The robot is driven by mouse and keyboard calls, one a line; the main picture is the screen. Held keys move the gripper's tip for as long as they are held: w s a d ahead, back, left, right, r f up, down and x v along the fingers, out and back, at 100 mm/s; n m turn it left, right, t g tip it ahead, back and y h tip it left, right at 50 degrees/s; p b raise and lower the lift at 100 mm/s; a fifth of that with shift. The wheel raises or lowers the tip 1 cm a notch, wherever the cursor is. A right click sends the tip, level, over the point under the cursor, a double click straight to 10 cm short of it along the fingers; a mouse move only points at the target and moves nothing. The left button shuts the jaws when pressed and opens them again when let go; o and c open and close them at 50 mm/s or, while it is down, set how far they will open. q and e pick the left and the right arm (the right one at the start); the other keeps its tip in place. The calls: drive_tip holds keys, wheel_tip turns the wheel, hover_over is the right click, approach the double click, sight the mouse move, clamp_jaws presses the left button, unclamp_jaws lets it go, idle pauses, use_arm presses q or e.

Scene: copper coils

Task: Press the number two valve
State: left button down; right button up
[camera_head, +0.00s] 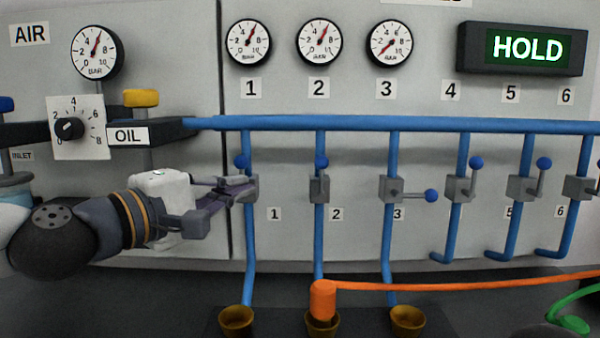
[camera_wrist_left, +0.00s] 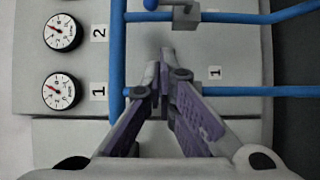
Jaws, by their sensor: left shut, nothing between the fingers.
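The number two valve (camera_head: 320,190) is a grey block on a blue vertical pipe, its lever upright with a blue ball (camera_head: 321,162). It also shows at the top of the left wrist view (camera_wrist_left: 186,16), its ball to the left. My left gripper (camera_head: 240,188) is shut and empty, pointing right. Its fingertips (camera_wrist_left: 166,58) are at the number one valve (camera_head: 252,188), left of the number two valve and apart from it. I cannot tell whether they touch the number one valve. The fingers largely hide that valve in the left wrist view. My right gripper is not in view.
A blue pipe (camera_head: 360,123) runs above the valves. The number three valve (camera_head: 391,190) has its lever pointing right. A display (camera_head: 525,48) reads HOLD. Gauges (camera_head: 319,43) sit above. An orange hose (camera_head: 450,286) ends over the middle cup (camera_head: 322,328) below.

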sight(321, 176)
use_arm(q)
drive_tip(key=s+d+x, duration=0.1)
drive_tip(key=d+x, duration=0.1)
drive_tip(key=x, duration=1)
drive_tip(key=shift+d, duration=0.4)
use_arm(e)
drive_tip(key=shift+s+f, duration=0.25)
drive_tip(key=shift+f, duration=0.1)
use_arm(q)
drive_tip(key=shift+w+f+b, duration=0.1)
drive_tip(key=shift+b, duration=0.2)
